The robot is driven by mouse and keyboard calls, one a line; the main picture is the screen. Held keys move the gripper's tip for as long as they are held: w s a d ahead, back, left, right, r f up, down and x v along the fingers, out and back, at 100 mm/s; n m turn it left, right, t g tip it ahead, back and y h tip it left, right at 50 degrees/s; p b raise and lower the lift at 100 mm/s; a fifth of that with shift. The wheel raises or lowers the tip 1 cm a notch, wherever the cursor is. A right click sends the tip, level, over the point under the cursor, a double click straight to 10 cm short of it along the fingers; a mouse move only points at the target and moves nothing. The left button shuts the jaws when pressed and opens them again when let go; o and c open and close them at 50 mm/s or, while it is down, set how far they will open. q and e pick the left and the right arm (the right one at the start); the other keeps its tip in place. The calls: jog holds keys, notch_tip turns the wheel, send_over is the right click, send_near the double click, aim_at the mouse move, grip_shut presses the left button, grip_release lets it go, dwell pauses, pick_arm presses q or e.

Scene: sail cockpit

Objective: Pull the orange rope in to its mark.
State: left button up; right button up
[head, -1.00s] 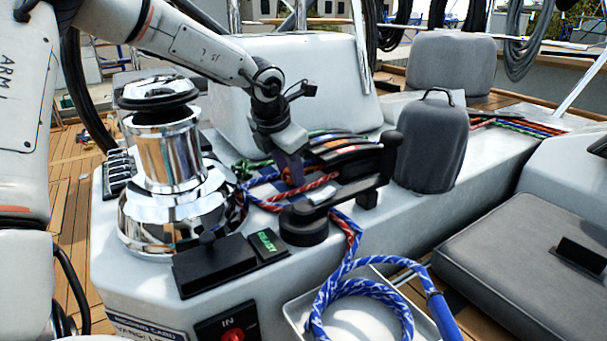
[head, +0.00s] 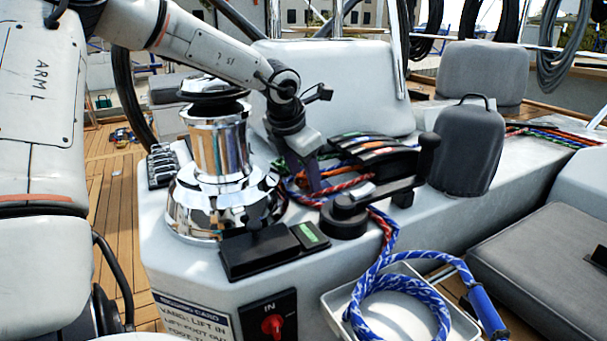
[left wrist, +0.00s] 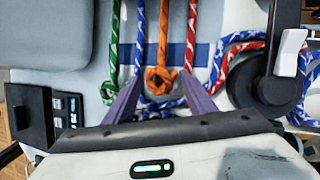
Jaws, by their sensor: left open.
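The orange rope (left wrist: 161,72) shows in the left wrist view, running down over a dark blue band (left wrist: 207,52) on the white deck and ending in a knot or loop. My left gripper (left wrist: 161,82) is open, its two purple fingers on either side of that orange end. A blue rope (left wrist: 139,40) lies just left of it and a red rope (left wrist: 190,40) just right. My right gripper is out of view.
A chrome winch (head: 220,150) stands left of the ropes. A black handle (head: 372,190) sits close on their right. A green rope (left wrist: 114,40) lies further left in the wrist view. A tray (head: 335,305) holds a coiled blue rope (head: 375,318) in front.

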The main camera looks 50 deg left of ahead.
pick_arm(q)
jog(key=p+v, duration=0.2)
jog(key=v, duration=0.8)
jog(key=shift+r+p, duration=0.15)
jog(key=shift+p, duration=0.2)
jog(key=shift+s, duration=0.1)
